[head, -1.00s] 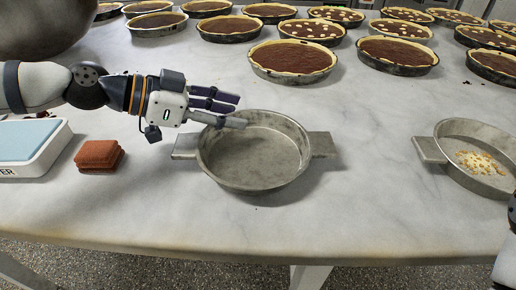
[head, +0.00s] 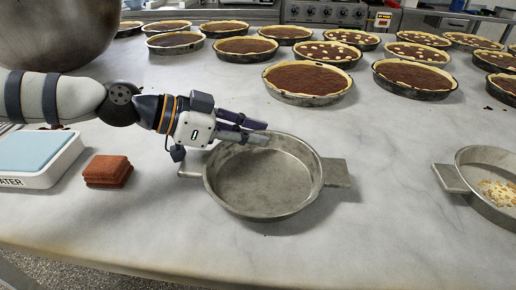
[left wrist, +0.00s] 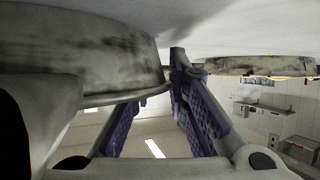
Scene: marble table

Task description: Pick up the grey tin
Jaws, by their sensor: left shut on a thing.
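The grey tin (head: 262,185) is a round, empty pan with flat side handles, in the middle front of the marble table in the head view. My left gripper (head: 264,132) reaches over its far left rim from the left and is shut on that rim. In the left wrist view the tin's wall (left wrist: 100,55) fills the upper left, close beside the fingers (left wrist: 176,78). I cannot tell whether the tin is off the table. My right gripper is not in view.
A second grey tin (head: 454,178) with crumbs stands at the right edge. Several chocolate tarts (head: 308,80) fill the back. A large metal bowl (head: 60,30) is at upper left. The table's front is clear.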

